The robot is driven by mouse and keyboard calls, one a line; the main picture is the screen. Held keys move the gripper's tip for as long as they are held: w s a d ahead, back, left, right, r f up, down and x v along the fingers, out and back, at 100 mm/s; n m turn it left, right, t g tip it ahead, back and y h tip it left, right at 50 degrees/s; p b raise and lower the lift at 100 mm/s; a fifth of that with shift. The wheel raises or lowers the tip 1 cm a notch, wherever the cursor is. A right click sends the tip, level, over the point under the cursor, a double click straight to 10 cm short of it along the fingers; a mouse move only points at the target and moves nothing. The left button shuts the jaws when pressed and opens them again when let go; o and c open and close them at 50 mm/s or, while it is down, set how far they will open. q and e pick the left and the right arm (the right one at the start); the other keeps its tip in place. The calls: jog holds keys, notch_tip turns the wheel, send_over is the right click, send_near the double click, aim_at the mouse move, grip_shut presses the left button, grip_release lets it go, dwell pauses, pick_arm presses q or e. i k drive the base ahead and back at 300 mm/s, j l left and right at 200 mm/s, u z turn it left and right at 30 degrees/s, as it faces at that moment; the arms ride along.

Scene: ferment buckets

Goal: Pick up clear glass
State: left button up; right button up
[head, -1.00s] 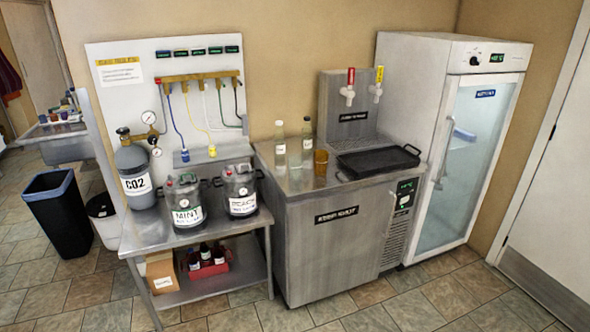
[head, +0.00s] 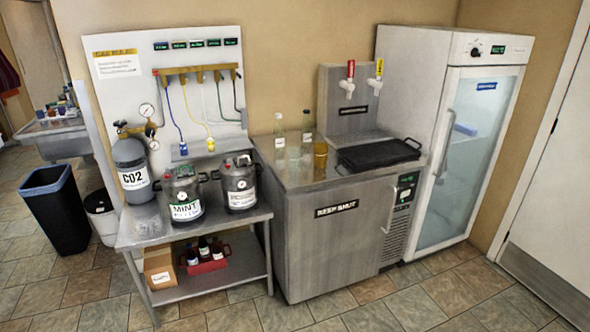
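On the steel counter (head: 285,181) of the keg cooler, a faint see-through shape that looks like the clear glass (head: 293,157) stands between two bottles and an amber glass. It is small and its outline is hard to make out. A clear bottle (head: 279,148) with a white label stands to its left, and a greenish bottle (head: 307,133) stands behind it to the right. The amber glass (head: 320,156) is at its right. Neither of my grippers is in view.
A black tray (head: 378,155) lies right of the glasses, below two taps (head: 348,82). A lower steel table (head: 150,230) at left holds a CO2 cylinder (head: 131,171) and two kegs (head: 184,195). A fridge (head: 478,140) stands at right. The tiled floor (head: 300,317) in front is clear.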

aim_at(294, 154)
jog(key=i+l+u, duration=0.15)
jog(key=i, duration=0.35)
jog(key=i+l+u, duration=0.15)
jog(key=i+l, duration=0.25)
jog(key=i+l+u, duration=0.15)
jog(key=i+l, duration=0.25)
jog(key=i, duration=0.2)
